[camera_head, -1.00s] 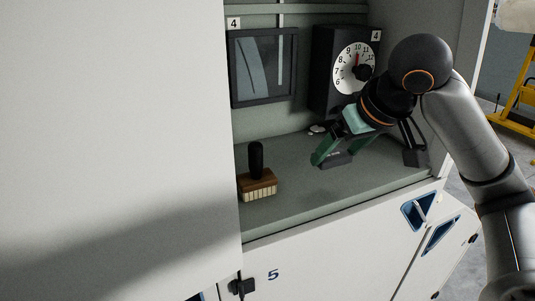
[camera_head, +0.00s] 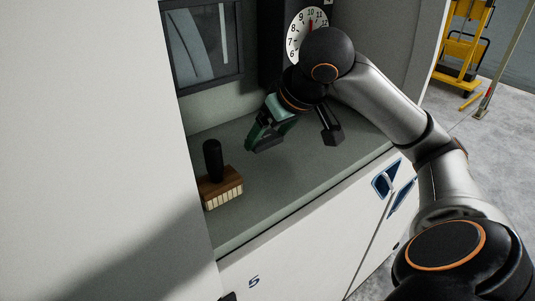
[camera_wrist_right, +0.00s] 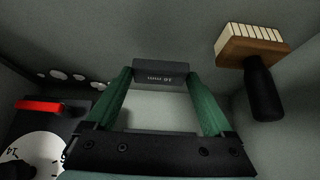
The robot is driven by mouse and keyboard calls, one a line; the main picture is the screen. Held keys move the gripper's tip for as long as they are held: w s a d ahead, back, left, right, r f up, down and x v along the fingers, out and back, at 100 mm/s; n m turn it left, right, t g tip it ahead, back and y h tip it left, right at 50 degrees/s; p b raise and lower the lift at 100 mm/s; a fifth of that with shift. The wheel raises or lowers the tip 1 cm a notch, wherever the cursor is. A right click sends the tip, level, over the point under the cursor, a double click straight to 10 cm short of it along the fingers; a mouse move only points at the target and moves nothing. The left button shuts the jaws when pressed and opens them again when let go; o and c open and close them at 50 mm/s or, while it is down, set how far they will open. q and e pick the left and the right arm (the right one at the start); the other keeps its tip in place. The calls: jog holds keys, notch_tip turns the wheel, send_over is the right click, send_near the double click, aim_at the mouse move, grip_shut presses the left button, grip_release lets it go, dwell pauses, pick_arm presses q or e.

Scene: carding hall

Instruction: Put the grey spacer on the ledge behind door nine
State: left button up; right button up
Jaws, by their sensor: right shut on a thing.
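My right gripper (camera_head: 265,136) is low over the grey-green ledge (camera_head: 270,185) inside the open cabinet, behind the brush. In the right wrist view its green fingers (camera_wrist_right: 160,75) are shut on the grey spacer (camera_wrist_right: 160,72), a dark block with "10 mm" printed on it, upside down here. In the head view I cannot make out the spacer at the fingers, and I cannot tell whether it touches the ledge. No number nine shows on any door. My left gripper is not in view.
A wooden brush (camera_head: 222,190) with a black upright handle stands at the ledge's front left. A dark-framed screen (camera_head: 205,42) and a dial (camera_head: 305,32) are at the back. A large white panel (camera_head: 85,130) fills the left. A door marked 5 (camera_head: 254,282) is below.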

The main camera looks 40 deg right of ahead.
aim_at(263, 163)
jog(key=shift+f+b, duration=1.05)
jog(key=shift+f, duration=1.5)
jog(key=shift+f, duration=0.15)
jog(key=o, duration=1.1)
